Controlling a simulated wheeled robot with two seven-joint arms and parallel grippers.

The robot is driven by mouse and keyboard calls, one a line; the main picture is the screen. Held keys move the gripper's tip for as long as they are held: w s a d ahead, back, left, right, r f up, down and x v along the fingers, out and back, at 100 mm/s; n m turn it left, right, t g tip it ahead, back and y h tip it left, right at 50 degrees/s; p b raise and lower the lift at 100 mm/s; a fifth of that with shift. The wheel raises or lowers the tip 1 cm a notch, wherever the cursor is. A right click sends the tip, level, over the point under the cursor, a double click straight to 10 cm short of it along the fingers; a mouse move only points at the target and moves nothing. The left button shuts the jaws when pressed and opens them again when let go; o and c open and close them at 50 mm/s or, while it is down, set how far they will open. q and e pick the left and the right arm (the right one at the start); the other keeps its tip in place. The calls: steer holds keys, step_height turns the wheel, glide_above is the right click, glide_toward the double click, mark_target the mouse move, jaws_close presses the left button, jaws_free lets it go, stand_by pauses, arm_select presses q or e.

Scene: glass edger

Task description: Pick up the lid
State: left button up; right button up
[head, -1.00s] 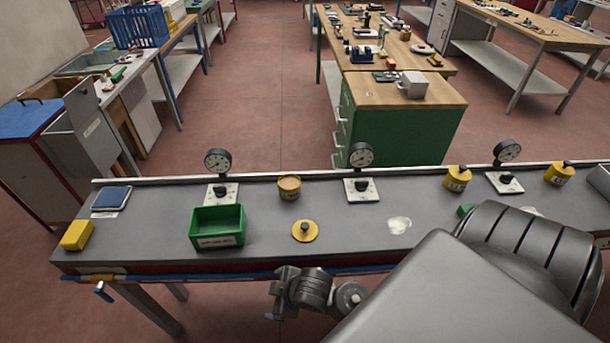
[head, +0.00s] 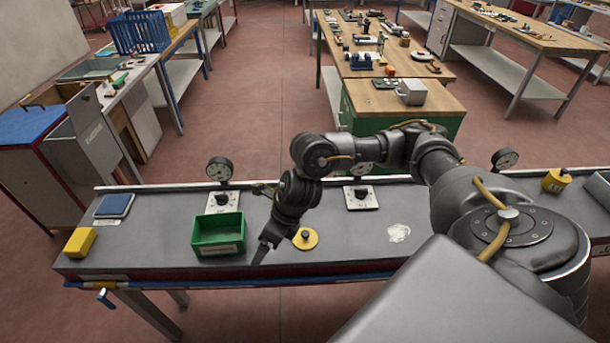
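My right arm reaches in from the right and bends down over the bench. My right gripper (head: 262,250) points down just left of the lid, near the bench's front edge, apart from the lid. Its fingers show nearly edge-on, so I cannot tell whether they are open. No held object shows. My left gripper is not in view. The open yellow jar is hidden behind my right arm.
A green bin (head: 218,248) stands left of my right gripper. A yellow block (head: 80,242) and a blue pad (head: 114,205) lie at the left.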

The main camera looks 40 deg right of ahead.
steer(key=s+d+r+n+g+h, duration=0.2)
steer(key=d+r+h, duration=0.15)
steer(key=d, duration=0.95)
glide_above(306, 233)
steer(key=shift+n, duration=0.3)
steer(key=shift+s+d+f+b, duration=0.1)
steer(key=shift+f+b, duration=0.05)
steer(key=shift+f, duration=0.75)
steer(key=shift+s+d+f+b, duration=0.1)
steer(key=shift+d+f, duration=0.05)
steer(key=shift+f, duration=0.75)
steer(key=shift+s+d+f+b, duration=0.1)
steer(key=shift+f+b, duration=0.05)
steer(key=shift+f, duration=0.75)
steer(key=shift+w+a+f+p, duration=0.2)
steer(key=shift+f+p, duration=0.15)
steer(key=shift+f, duration=0.95)
steer(key=shift+w+a+f+p, duration=0.15)
steer(key=shift+f+p, duration=0.15)
steer(key=shift+f, duration=0.95)
steer(key=shift+s, duration=0.1)
steer(key=c, duration=1.1)
